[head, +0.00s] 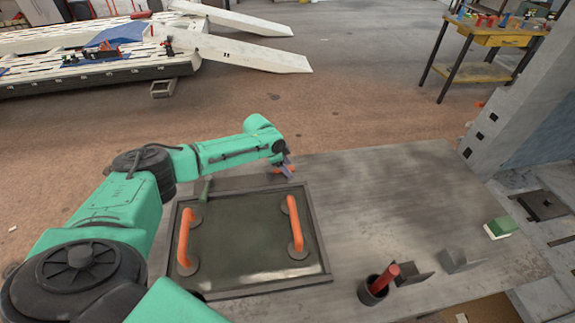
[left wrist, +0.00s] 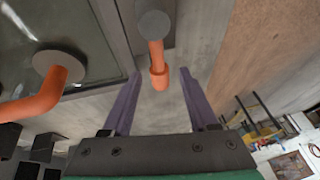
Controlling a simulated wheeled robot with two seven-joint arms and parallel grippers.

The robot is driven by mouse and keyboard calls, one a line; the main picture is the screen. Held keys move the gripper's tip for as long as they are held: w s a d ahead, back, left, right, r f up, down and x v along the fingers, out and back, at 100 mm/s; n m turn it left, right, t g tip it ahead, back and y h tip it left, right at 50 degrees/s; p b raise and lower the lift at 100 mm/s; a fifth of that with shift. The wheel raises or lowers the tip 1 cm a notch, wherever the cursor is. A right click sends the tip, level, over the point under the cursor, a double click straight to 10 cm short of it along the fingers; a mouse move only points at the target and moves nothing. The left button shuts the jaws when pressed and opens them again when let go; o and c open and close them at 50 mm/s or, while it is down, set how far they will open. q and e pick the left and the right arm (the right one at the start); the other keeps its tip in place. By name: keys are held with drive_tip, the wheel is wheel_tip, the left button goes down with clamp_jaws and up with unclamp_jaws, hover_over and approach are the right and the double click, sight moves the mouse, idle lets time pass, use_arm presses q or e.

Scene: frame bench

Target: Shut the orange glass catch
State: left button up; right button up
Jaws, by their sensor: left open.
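The glass pane (head: 240,240) lies in a dark frame (head: 180,225) on the grey bench, with two orange handles (head: 184,238) (head: 295,222) on grey discs. The orange catch (left wrist: 158,72) hangs from a dark round pivot (left wrist: 153,24) at the frame's edge in the left wrist view. In the head view it shows as a small orange bit (head: 277,169) at the far edge, partly hidden by my gripper. My left gripper (head: 288,168) is open, its purple fingers (left wrist: 160,73) on either side of the catch's tip, with gaps visible. My right gripper is out of view.
A dark cup (head: 371,292) with a red-handled tool stands at the front right. Dark brackets (head: 412,272) and a green-and-white block (head: 500,228) lie right of the frame. A green-handled tool (head: 205,190) sits by the far left corner. The right back of the bench is clear.

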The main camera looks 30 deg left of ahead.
use_arm(q)
drive_tip(key=shift+s, duration=0.15)
clamp_jaws()
idle(1.3)
